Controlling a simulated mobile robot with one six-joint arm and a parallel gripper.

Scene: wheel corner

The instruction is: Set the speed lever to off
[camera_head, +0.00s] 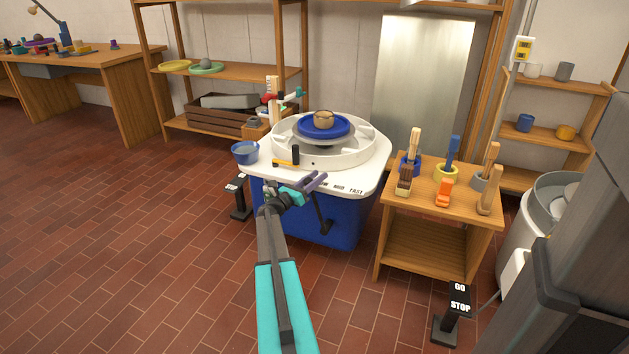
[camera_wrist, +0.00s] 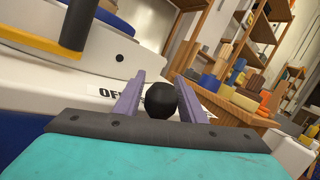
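The pottery wheel (camera_head: 375,160) has a white top and a blue body. Its front edge carries speed labels (camera_head: 340,188); MID and FAST are legible in the head view. A black lever (camera_head: 322,218) slants down below my gripper (camera_head: 316,181) at the front. In the wrist view, a round black knob (camera_wrist: 161,101) shows between the two purple fingers of my gripper (camera_wrist: 157,95). The fingers are apart; I cannot tell whether they touch the knob. The OFF label (camera_wrist: 108,92) shows behind the left finger, and the knob stands to its right.
A tool table (camera_head: 425,245) stands at the right. Foot pedals (camera_head: 239,198) and (camera_head: 455,310) stand on the floor. Open tiled floor lies left.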

